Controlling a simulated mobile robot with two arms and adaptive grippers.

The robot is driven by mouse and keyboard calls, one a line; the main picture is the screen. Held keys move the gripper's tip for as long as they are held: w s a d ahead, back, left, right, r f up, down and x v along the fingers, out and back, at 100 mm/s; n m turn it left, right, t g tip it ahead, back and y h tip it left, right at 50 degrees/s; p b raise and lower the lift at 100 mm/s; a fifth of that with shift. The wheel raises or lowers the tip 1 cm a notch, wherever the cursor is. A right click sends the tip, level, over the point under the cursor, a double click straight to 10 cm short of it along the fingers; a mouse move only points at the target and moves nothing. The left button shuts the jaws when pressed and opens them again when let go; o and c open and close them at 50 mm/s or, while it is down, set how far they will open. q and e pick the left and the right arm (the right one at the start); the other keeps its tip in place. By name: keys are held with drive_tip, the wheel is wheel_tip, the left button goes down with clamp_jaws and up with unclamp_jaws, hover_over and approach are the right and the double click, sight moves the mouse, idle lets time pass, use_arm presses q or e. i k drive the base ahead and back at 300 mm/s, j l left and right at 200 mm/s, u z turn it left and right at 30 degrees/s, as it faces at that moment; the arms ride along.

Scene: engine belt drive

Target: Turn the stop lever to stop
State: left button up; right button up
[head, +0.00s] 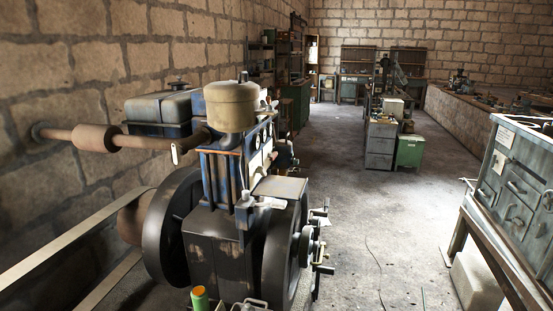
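The engine (225,240) stands at the left of the middle in the head view, with a dark flywheel (165,225) on its left side and another wheel (281,255) on its right. I cannot tell for sure which part is the stop lever. A small pale lever-like piece (174,153) shows near the pipe at the upper left of the engine. Small crank-like handles (324,269) stick out at the lower right side. Neither of my grippers is in view.
A flat belt (75,237) runs from the engine to the lower left. A rusty exhaust pipe (97,138) reaches the brick wall. A grey drawer cabinet (520,185) stands on a bench at the right. The floor (375,220) between is mostly clear.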

sight(272, 157)
drive_tip(key=i+l, duration=0.1)
drive_tip(key=l, duration=0.25)
drive_tip(key=i+l+z, duration=0.15)
drive_tip(key=l, duration=0.25)
drive_tip(key=i+l+z, duration=0.15)
drive_tip(key=i+l, duration=0.25)
drive_tip(key=i+l+z, duration=0.2)
drive_tip(key=i+l, duration=0.15)
drive_tip(key=i+l+z, duration=0.15)
drive_tip(key=i, duration=0.3)
drive_tip(key=i+l+z, duration=0.2)
drive_tip(key=i+l, duration=0.15)
drive_tip(key=i+u, duration=0.45)
drive_tip(key=i+l+u, duration=0.15)
drive_tip(key=i+u, duration=0.3)
drive_tip(key=i+l+u, duration=0.4)
drive_tip(key=i+j, duration=0.05)
